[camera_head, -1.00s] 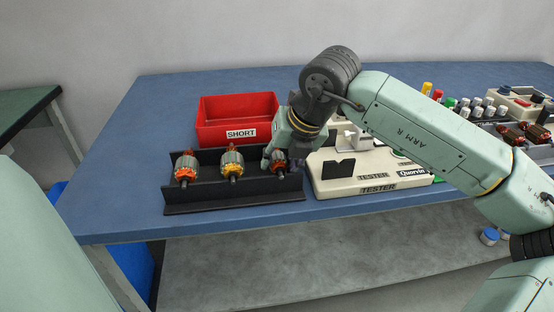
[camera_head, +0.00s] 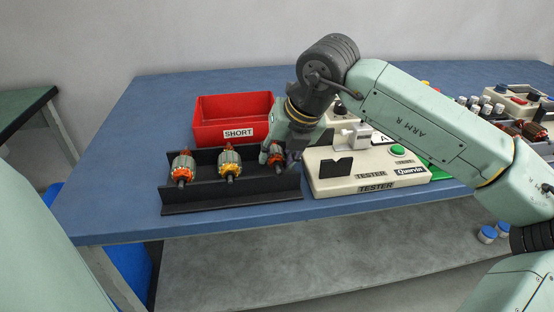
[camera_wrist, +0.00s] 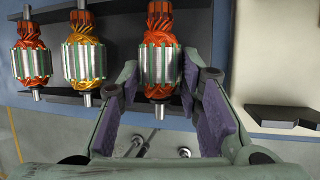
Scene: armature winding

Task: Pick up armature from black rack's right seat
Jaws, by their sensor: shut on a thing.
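The black rack (camera_head: 205,202) stands near the table's front edge and holds three armatures in a row. The right armature (camera_head: 275,156) sits at the rack's right end; it also shows in the wrist view (camera_wrist: 158,62), with an orange winding and a green-striped core. My gripper (camera_head: 279,156) is shut on this armature, with one finger on each side of it. In the wrist view the purple finger pads (camera_wrist: 167,105) flank its lower end. The middle armature (camera_head: 230,163) and the left armature (camera_head: 183,167) rest in the rack. Whether the right one is clear of its seat cannot be told.
A red bin labelled SHORT (camera_head: 232,118) stands behind the rack. The cream tester (camera_head: 350,185) with a black V-shaped holder is close on the right. More parts and small bottles (camera_head: 485,105) lie at the far right. The blue table (camera_head: 130,150) is bare at left.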

